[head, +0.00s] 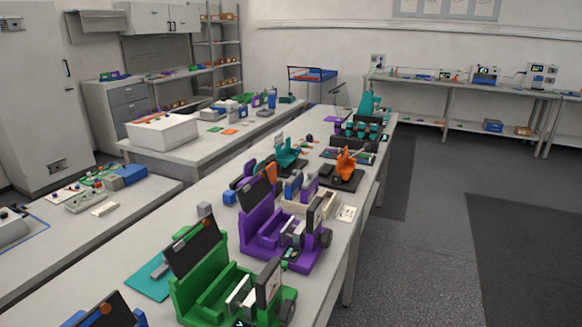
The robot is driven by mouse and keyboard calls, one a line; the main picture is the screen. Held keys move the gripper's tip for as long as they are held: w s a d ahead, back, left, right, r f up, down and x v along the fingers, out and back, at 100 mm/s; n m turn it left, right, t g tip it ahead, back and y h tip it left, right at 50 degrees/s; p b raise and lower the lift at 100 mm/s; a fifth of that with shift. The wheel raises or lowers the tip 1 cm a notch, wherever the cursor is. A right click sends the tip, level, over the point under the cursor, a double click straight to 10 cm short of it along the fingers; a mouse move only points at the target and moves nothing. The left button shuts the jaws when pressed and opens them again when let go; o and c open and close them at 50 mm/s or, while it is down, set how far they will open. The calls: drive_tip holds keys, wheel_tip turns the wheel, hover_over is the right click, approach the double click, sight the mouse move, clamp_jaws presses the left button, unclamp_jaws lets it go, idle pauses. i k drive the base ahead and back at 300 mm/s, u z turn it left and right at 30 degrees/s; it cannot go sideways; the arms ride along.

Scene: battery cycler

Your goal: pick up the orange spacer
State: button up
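I cannot tell for sure which thing is the orange spacer. Several orange pieces show in the head view. A bulky orange piece (346,165) stands on a black base on the right side of the long table. A small flat orange square (229,131) lies on the table behind. Another orange part (269,171) shows behind the purple fixture (262,236), partly hidden. My gripper is not in view.
The long grey table (222,172) runs away from me. It holds a green fixture (208,294) in front, the purple fixture behind it and teal devices (289,153) farther back. A white box (162,133) stands on another table. The floor (430,235) at right is clear.

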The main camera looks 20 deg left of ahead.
sight(271, 170)
drive_tip(key=i, duration=2.7)
drive_tip(key=u, duration=4.5)
drive_tip(key=i, duration=0.5)
drive_tip(key=u, duration=0.05)
